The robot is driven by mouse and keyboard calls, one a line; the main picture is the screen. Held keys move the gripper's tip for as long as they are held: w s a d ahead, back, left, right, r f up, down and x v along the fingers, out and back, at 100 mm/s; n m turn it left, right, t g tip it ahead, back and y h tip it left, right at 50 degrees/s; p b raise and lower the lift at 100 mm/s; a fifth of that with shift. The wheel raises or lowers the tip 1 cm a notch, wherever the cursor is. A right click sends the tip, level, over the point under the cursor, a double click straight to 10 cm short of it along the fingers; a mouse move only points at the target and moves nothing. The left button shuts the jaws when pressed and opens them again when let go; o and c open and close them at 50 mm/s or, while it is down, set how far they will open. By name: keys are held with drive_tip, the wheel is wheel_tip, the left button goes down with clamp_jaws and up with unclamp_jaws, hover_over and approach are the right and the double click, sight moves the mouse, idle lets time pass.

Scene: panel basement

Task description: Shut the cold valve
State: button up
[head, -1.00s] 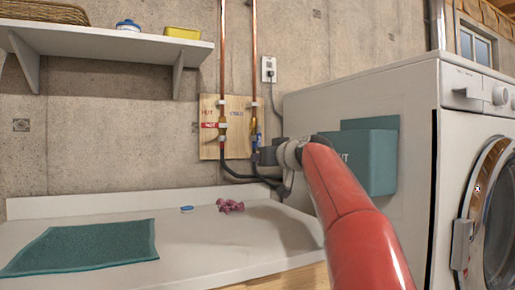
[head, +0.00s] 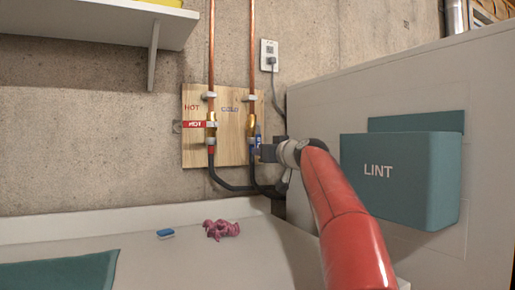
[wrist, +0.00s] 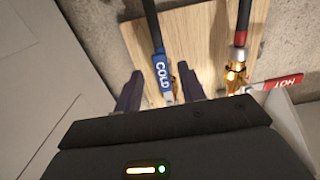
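The cold valve (head: 252,128) sits on the right copper pipe of a wooden board marked HOT and COLD. Its blue lever (wrist: 162,72), labelled COLD, lies along the line of the pipe and hose. In the head view the lever (head: 258,137) hangs beside the pipe, partly hidden by my gripper (head: 266,152). In the wrist view my gripper (wrist: 160,88) is open, one finger on each side of the blue lever, with visible gaps. I cannot tell whether the fingertips reach as deep as the lever.
The hot valve (head: 211,125) is beside it, its red lever (head: 197,125) crosswise to the pipe. Black hoses (head: 230,187) run below. A teal LINT bin (head: 400,180) hangs close right of my arm. The counter (head: 190,262) below holds a blue-white item and a pink cloth.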

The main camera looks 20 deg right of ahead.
sight(259, 139)
drive_tip(key=w+p, duration=0.2)
drive_tip(key=w, duration=0.3)
drive_tip(key=shift+w+a+p, duration=0.1)
drive_tip(key=shift+p, duration=0.2)
clamp_jaws()
